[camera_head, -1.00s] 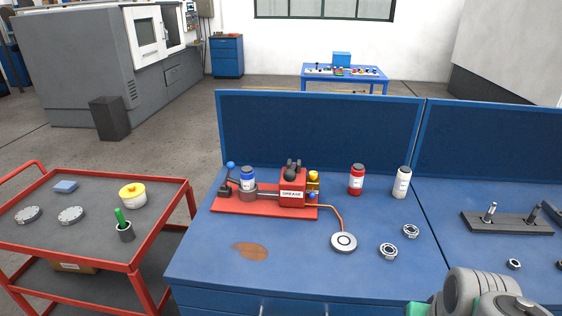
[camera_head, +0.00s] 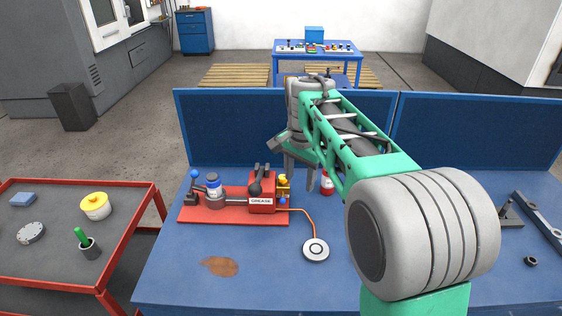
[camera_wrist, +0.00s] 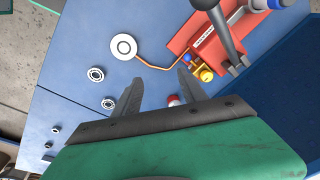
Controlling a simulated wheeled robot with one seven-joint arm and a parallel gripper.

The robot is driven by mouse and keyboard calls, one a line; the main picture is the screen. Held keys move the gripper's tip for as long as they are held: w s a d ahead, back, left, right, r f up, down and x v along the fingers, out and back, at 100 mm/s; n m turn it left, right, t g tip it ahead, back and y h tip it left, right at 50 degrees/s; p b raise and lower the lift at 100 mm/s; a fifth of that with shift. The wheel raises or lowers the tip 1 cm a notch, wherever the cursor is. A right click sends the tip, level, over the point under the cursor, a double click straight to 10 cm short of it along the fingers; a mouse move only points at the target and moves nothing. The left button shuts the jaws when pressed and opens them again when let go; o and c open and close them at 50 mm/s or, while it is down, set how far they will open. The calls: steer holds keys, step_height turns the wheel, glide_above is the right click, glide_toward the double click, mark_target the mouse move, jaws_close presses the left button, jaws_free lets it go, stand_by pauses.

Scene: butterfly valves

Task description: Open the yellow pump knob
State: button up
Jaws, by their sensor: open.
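The yellow pump knob (camera_head: 283,178) sits at the right end of the red grease pump (camera_head: 262,206) on the blue workbench. In the wrist view the knob (camera_wrist: 206,75) lies just right of the right fingertip, beside the red pump body. My gripper (camera_head: 299,178) is open and empty, above the bench behind and to the right of the knob. In the wrist view its two fingers (camera_wrist: 160,76) stand apart with nothing between them but the bench and the orange hose below. The knob does not appear touched.
An orange hose runs to a round disc (camera_head: 316,250). Bearing rings (camera_wrist: 96,74) lie on the bench. A blue back panel (camera_head: 230,125) rises behind. A red cart (camera_head: 140,200) stands left.

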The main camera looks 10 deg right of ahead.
steer(key=w+r+m+g+p, duration=0.1)
steer(key=w+m+p, duration=0.3)
steer(key=w, duration=0.5)
steer(key=m+p, duration=0.2)
steer(key=m, duration=0.5)
glide_above(283, 177)
steer(key=shift+g, duration=0.4)
step_height(283, 177, down, 4)
steer(key=shift+w, duration=0.1)
step_height(283, 177, down, 7)
steer(key=b, duration=0.5)
steer(key=shift+f+b, duration=0.4)
steer(key=shift+f, duration=0.1)
steer(key=shift+c, duration=0.3)
jaws_close()
